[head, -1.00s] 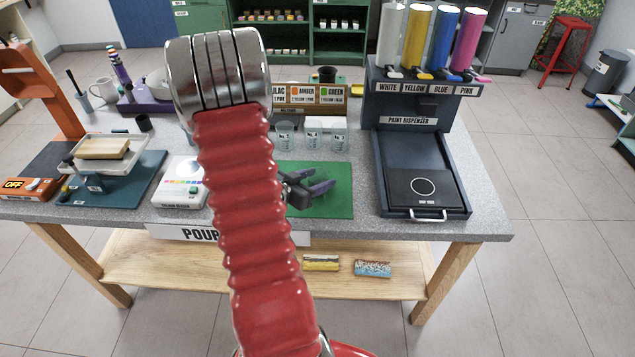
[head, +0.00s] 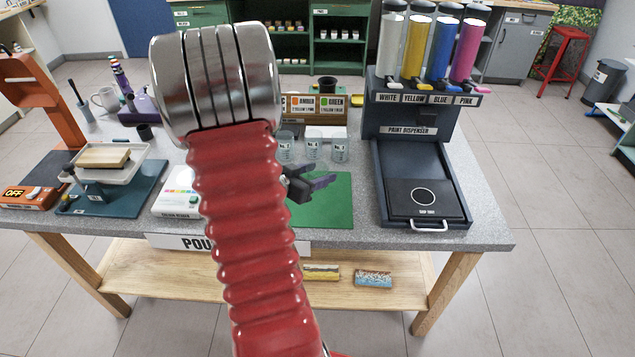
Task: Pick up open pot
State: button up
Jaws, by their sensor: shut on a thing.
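My gripper (head: 316,184) shows as two dark fingers past the right side of my red arm, over the green mat (head: 335,215). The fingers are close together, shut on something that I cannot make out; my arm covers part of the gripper. I cannot tell for sure which vessel is the open pot. A black pot (head: 326,82) stands at the labelled colour rack (head: 300,116). A small dark cup (head: 144,131) stands on the table at the left. Clear labelled cups (head: 312,150) stand in a row behind the mat.
The paint dispenser (head: 425,130) with its drip tray (head: 424,200) fills the right of the table. A white device (head: 178,195), a teal board (head: 110,196) with a pale tray, and an orange stand (head: 48,105) are on the left. My arm hides the table's middle.

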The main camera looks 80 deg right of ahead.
jog(key=shift+r, duration=2.05)
